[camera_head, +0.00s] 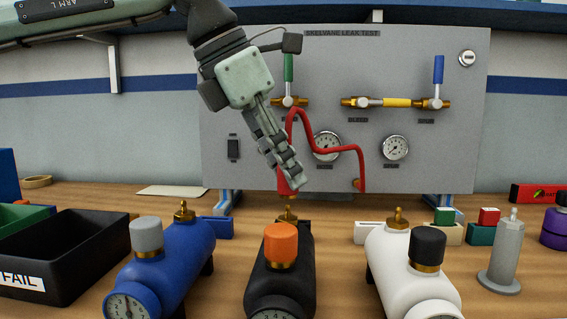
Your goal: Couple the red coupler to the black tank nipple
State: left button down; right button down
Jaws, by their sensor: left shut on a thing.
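My left gripper (288,178) reaches down from the upper left and is shut on the red coupler (283,184). The gripper's fingers hide part of the coupler. A red hose (330,135) loops from behind the gripper over to the lower right of the test panel. The black tank (283,287) lies at front centre with an orange cap (281,244). Its brass nipple (287,215) stands upright behind the cap. The coupler's lower end appears right above the nipple; I cannot tell whether they touch. My right gripper is not in view.
A blue tank (178,258) and a white tank (395,268) flank the black one. The grey test panel (440,130) with gauges and valves stands behind. A black FAIL bin (65,250) is at left. A grey cylinder on a base (506,255) stands at right.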

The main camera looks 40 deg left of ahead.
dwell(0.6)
pick_arm(q)
jog(key=shift+f, duration=0.1)
jog(key=shift+f+b, duration=1.15)
jog(key=shift+f, duration=0.2)
jog(key=c, duration=1.1)
grip_release()
jog(key=shift+c, duration=0.2)
jog(key=v, duration=1.2)
